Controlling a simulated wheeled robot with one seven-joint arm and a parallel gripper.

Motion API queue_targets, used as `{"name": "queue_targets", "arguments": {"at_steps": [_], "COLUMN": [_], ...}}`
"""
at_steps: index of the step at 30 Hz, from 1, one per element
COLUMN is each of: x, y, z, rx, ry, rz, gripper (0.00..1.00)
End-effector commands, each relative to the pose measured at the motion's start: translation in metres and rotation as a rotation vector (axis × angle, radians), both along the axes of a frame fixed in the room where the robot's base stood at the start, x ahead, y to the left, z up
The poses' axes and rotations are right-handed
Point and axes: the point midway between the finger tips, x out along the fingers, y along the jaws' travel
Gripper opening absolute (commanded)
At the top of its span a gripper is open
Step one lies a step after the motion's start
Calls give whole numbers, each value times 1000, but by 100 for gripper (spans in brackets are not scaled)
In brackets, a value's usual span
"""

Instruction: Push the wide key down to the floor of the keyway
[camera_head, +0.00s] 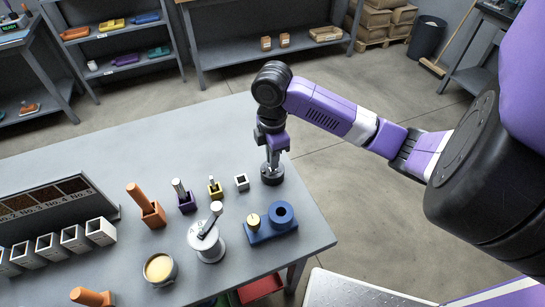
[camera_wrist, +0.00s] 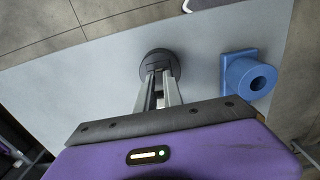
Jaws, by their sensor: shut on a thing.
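My gripper (camera_head: 271,160) points down over a dark round hub (camera_head: 272,177) near the back right of the grey table. In the wrist view my gripper (camera_wrist: 160,74) has its two pale fingers closing in at the hub's top (camera_wrist: 158,56). It is shut on a small piece, taken to be the wide key, which the fingers mostly hide. The keyway is not clearly visible at this size, so I cannot tell how deep the key sits. The hub stands upright on the table.
A blue fixture (camera_head: 262,234) with a round ring stands in front of the hub. A small white square holder (camera_head: 241,182) is left of it. Coloured holders with upright pieces and a round grey device with a lever (camera_head: 207,243) stand further left. The table's right edge is close.

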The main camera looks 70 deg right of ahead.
Motion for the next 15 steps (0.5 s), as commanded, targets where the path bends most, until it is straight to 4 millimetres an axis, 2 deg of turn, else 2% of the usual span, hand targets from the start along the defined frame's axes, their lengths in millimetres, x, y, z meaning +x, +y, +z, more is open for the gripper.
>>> {"name": "queue_targets", "arguments": {"at_steps": [15], "x": [0], "y": [0], "z": [-13], "rx": [0], "ry": [0], "rz": [0], "gripper": [0]}}
